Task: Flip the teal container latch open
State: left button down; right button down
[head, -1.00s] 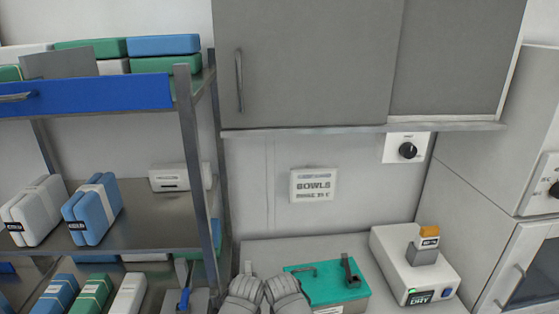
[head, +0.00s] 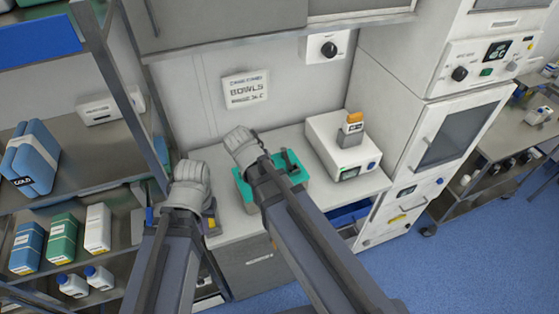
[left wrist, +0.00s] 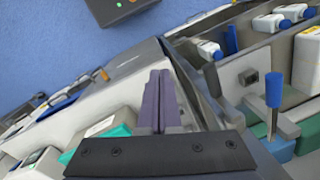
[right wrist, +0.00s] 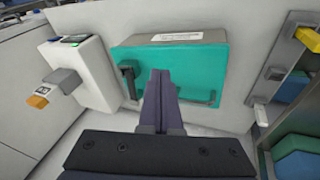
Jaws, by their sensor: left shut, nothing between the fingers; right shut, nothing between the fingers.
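The teal container (head: 303,176) sits on the white counter, partly hidden by my right arm in the head view. In the right wrist view its teal lid (right wrist: 185,65) shows large, with a dark upright latch (right wrist: 128,78) near its left end and a thin handle (right wrist: 205,100) toward the right. I cannot tell that the latch is flipped open. My right gripper (right wrist: 162,74) is shut and empty, in front of the lid, to the right of the latch in that view. My left gripper (left wrist: 160,76) is shut and empty, near the counter's left end by the shelf.
A white device (head: 335,145) with an orange-topped block stands right of the container. A shelf rack (head: 110,80) with boxes and bottles is on the left. A blue-handled tool (left wrist: 273,92) stands near my left gripper. White cabinets (head: 430,140) stand to the right.

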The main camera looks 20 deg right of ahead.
aim_at(288, 166)
jog(key=w+a+r+m+t+h, duration=0.1)
jog(key=w+a+r+t+h, duration=0.1)
jog(key=w+a+r, duration=0.15)
jog(key=b+x, duration=0.4)
jog(key=x, duration=0.1)
jog(key=b+x, duration=0.4)
jog(key=x, duration=0.2)
jog(key=shift+s+d+f+b, duration=0.15)
jog(key=shift+d+f+b, duration=0.05)
jog(key=shift+f+b, duration=0.1)
jog(key=d, duration=0.3)
jog(key=shift+s+d+r+p, duration=0.1)
jog(key=shift+s+r+p, duration=0.1)
jog(key=shift+r+p, duration=0.1)
jog(key=shift+d, duration=0.4)
jog(key=shift+s+d, duration=0.2)
jog(key=shift+d, duration=0.3)
jog(key=shift+s+d, duration=0.2)
jog(key=shift+d, duration=0.25)
jog(key=shift+w+a, duration=0.15)
